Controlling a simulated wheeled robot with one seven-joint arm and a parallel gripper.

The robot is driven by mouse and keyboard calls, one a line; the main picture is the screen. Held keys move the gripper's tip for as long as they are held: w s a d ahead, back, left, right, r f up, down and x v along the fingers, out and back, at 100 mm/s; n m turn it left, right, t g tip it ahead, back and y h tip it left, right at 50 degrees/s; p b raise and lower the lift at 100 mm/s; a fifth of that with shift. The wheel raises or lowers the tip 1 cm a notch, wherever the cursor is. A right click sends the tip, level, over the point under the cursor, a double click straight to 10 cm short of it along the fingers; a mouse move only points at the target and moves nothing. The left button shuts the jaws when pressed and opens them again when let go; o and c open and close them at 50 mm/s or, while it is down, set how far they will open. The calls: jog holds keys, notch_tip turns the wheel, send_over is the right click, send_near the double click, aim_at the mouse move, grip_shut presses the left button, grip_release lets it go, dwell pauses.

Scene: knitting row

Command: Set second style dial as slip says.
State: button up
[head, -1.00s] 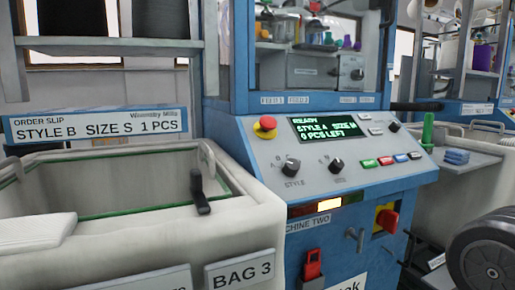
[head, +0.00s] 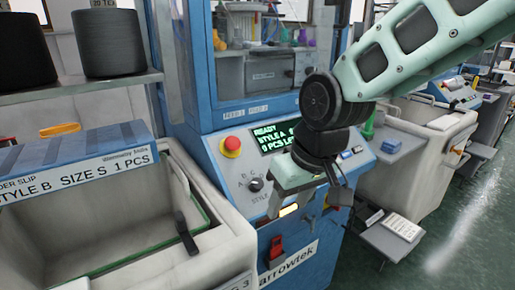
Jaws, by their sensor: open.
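The order slip (head: 75,178) on the left reads STYLE B, SIZE S, 1 PCS. The style dial (head: 255,184) is a small black knob with letters around it, on the sloped grey panel (head: 222,158) of the blue machine. I cannot tell exactly where its pointer stands. The green display (head: 275,138) reads READY, STYLE A; its right side is hidden behind my arm. My gripper (head: 293,213) is open and empty, pointing down in front of the panel, right of the dial and apart from it. It hides the panel's middle, including the second knob.
A red stop button (head: 230,146) sits above the dial. A red switch (head: 275,247) is on the machine's lower front. A pale bin (head: 215,240) with a black handle stands at left, close to the panel. Another bin (head: 440,125) is at right, beside open floor.

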jog(key=w+a+r+t+p, duration=0.1)
jog(key=w+r+p, duration=0.25)
jog(key=r, duration=0.25)
jog(key=w+a+r+p, duration=0.1)
jog(key=w+r+p, duration=0.2)
jog(key=r+p, duration=0.15)
send_near(258, 184)
jog(key=shift+t, duration=0.3)
jog(key=p+x, duration=0.1)
jog(key=x, duration=0.7)
jog(key=shift+f, duration=0.45)
jog(key=c, duration=1)
